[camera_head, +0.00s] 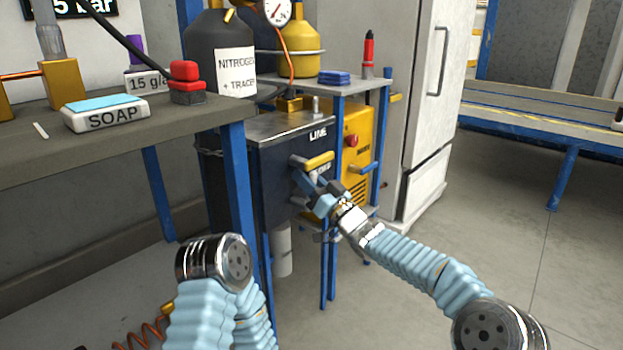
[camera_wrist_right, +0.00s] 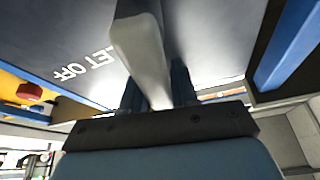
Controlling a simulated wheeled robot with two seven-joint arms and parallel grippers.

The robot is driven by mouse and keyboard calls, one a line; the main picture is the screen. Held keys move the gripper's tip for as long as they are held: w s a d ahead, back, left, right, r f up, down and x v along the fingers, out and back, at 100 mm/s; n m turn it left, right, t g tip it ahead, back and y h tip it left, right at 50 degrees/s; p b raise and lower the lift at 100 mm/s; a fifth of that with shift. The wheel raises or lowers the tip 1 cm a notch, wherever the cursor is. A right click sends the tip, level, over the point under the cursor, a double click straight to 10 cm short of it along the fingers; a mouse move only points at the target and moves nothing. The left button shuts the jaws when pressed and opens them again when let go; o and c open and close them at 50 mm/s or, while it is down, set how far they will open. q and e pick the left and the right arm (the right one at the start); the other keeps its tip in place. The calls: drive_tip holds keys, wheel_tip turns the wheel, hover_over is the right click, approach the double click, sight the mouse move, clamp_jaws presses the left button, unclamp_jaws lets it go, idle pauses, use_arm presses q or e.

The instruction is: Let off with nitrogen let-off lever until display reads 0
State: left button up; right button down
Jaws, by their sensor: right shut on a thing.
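The dark blue panel box (camera_head: 270,165) stands beside the workbench, with a yellow lever (camera_head: 320,160) under the word LINE. My right gripper (camera_head: 312,190) is at the front of this box, just below the yellow lever. In the right wrist view, its two dark fingers (camera_wrist_right: 157,88) are shut on a pale grey let-off lever (camera_wrist_right: 143,48), next to the upside-down lettering LET OFF. In the head view the gripper mostly hides this lever. My left gripper is out of view.
A nitrogen bottle (camera_head: 218,50) and a gauge (camera_head: 275,10) are above the box. A yellow machine (camera_head: 358,125) stands behind it. The workbench (camera_head: 110,130) holds a soap box (camera_head: 105,113) and a red-topped item (camera_head: 187,82). Open floor (camera_head: 470,220) lies to the right.

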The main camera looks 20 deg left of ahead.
drive_tip(key=shift+s+a+f+n+g+y, duration=0.1)
drive_tip(key=shift+s+n+g, duration=0.2)
drive_tip(key=shift+n, duration=0.3)
drive_tip(key=shift+s+a+r+n+g+y, duration=0.15)
drive_tip(key=shift+n+g, duration=0.15)
drive_tip(key=shift+n, duration=0.3)
drive_tip(key=shift+s+a+f+n+g+y, duration=0.15)
drive_tip(key=shift+s+n+g, duration=0.15)
drive_tip(key=shift+n, duration=0.3)
drive_tip(key=shift+d, duration=0.1)
drive_tip(key=c, duration=1)
unclamp_jaws()
drive_tip(key=shift+o, duration=0.2)
drive_tip(key=v, duration=1.3)
drive_tip(key=shift+d, duration=0.4)
drive_tip(key=shift+s+f, duration=0.1)
